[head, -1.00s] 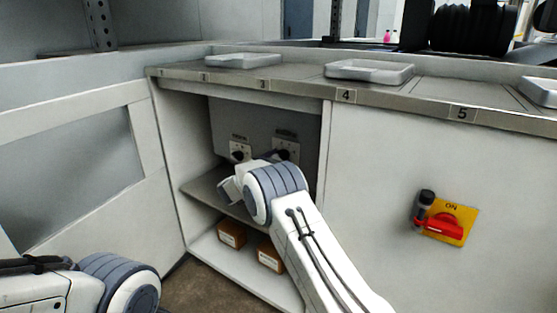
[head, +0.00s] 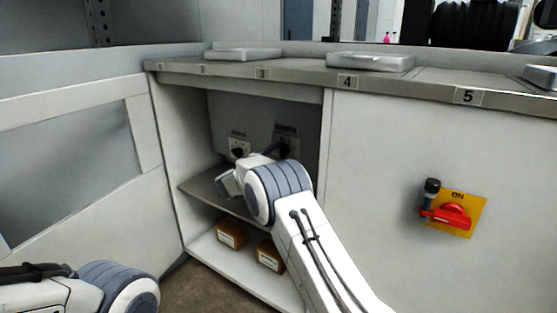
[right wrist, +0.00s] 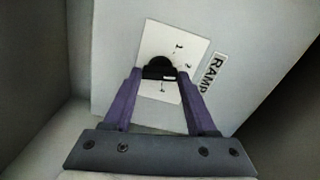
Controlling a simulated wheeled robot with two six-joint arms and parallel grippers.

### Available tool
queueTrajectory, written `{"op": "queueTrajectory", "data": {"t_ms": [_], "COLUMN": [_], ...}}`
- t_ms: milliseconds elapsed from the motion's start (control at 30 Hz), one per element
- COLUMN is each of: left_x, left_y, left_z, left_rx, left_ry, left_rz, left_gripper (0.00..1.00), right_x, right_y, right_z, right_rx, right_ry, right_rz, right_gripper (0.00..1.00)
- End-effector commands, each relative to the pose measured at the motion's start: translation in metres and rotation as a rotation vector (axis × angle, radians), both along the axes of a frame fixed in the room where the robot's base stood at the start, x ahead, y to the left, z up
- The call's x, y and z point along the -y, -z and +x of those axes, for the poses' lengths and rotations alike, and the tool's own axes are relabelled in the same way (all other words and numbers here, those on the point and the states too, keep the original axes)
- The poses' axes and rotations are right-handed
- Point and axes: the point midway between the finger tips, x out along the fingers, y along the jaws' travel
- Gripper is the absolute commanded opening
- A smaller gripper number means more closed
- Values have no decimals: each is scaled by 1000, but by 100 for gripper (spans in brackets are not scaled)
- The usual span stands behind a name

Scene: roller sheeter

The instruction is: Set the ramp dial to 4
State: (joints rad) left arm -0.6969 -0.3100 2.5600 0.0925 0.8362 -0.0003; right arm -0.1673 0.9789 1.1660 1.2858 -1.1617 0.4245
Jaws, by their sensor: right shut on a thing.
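The ramp dial (right wrist: 160,62) is a black knob on a white plate (right wrist: 152,38) marked with small numbers; a "RAMP" label (right wrist: 213,75) sits beside the plate in the right wrist view. My right gripper (right wrist: 160,73) has its purple fingers shut on the dial. Its pointer and exact setting cannot be told. In the head view my right gripper (head: 274,151) reaches into the open cabinet, at the right-hand one of two dial plates (head: 295,148), partly hidden by my arm. My left arm shows at lower left; its gripper is outside the view.
Another black dial (head: 238,152) sits to the left on the same back panel. A shelf (head: 205,188) lies below, with brown boxes (head: 230,235) underneath. Cabinet side walls hem in my arm. A red switch (head: 453,214) on a yellow plate is at right.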

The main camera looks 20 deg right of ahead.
Motion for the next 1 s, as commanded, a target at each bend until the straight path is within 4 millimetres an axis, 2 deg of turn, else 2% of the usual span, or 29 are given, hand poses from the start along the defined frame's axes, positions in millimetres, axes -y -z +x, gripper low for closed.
{"op": "queueTrajectory", "data": {"t_ms": [33,467,1000], "left_x": [0,0,0], "left_y": [8,45,100], "left_z": [0,0,0], "left_rx": [0,0,0], "left_ry": [0,0,0], "left_rz": [0,0,0], "left_gripper": [50,50,50], "right_x": [-3,-4,-4], "right_y": [4,5,6], "right_z": [1,1,1], "right_rx": [35,356,759], "right_ry": [-7,-8,-10], "right_rz": [27,280,596], "right_gripper": [2,2,2]}}
